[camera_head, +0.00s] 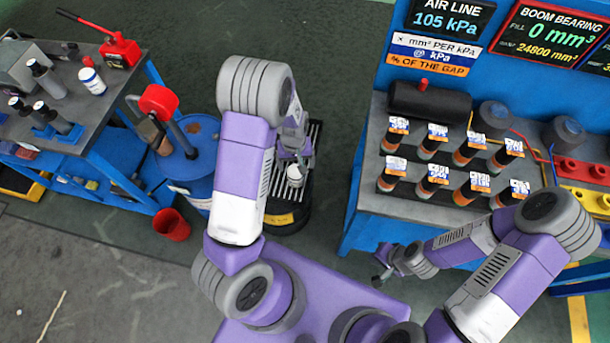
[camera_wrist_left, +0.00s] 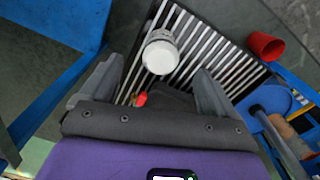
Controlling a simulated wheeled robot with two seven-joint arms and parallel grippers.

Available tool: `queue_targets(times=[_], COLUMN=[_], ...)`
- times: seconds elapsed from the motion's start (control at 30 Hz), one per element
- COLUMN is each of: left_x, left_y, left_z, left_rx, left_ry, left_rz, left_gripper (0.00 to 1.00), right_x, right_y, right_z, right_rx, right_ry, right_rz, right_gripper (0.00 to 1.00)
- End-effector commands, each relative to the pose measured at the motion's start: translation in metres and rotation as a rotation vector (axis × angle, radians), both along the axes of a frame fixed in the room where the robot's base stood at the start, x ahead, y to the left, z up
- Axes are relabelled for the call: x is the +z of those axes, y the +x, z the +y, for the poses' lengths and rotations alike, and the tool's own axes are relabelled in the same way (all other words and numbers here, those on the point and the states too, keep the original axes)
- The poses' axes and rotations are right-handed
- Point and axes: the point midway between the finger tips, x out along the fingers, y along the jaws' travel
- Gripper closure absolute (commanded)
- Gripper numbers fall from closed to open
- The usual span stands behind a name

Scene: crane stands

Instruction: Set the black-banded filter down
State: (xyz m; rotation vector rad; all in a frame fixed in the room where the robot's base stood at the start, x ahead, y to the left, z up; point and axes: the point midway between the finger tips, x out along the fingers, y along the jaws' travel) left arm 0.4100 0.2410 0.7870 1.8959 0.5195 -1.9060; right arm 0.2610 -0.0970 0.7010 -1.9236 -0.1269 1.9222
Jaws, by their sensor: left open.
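A pale filter (camera_head: 295,173) with a white top stands upright on a slatted grate (camera_head: 309,140) over a dark round drum. It also shows in the left wrist view (camera_wrist_left: 160,54); a black band cannot be made out there. My left gripper (camera_head: 293,154) is above the grate, close to the filter. In the left wrist view my left gripper (camera_wrist_left: 153,88) is open, its fingers spread, with the filter beyond the tips and nothing between them. My right gripper (camera_head: 382,278) hangs low in front of the blue bench; its fingers are too small to read.
A blue bench (camera_head: 352,205) on the right holds several tagged dark cylinders (camera_head: 428,185). A cart on the left holds bottles (camera_head: 92,81) and a red tool (camera_head: 120,50). A blue drum (camera_head: 190,150) and a red bucket (camera_head: 171,226) stand left of the grate.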

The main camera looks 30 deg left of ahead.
Motion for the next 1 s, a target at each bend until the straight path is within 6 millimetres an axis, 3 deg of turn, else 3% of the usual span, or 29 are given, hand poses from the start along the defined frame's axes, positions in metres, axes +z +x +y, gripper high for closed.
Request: queue_targets(times=[0.1,0.2,0.3,0.4,0.57,1.0], left_x=[-0.048,-0.077,-0.089,-0.09,-0.087,-0.087], left_y=[-0.044,-0.084,-0.118,-0.139,-0.15,-0.149], left_z=[-0.032,-0.069,-0.104,-0.129,-0.144,-0.144], left_rx=[-0.094,-0.183,-0.251,-0.291,-0.314,-0.315], left_ry=[-0.073,-0.157,-0.237,-0.294,-0.329,-0.327], left_rz=[0.019,0.001,-0.032,-0.069,-0.102,-0.103], left_gripper=[0.11,0.11,0.11,0.11,0.11,0.11], right_x=[-0.001,-0.001,-0.001,-0.001,0.0,0.0], right_y=[0.0,0.0,0.0,0.0,0.0,0.0], right_z=[0.0,0.0,0.0,0.0,0.0,0.0], right_rx=[0.0,0.0,0.0,0.0,0.0,0.0], right_ry=[0.0,0.0,0.0,0.0,0.0,0.0], right_rz=[0.0,0.0,0.0,0.0,0.0,0.0], right_gripper=[1.0,1.0,1.0,1.0,1.0,1.0])
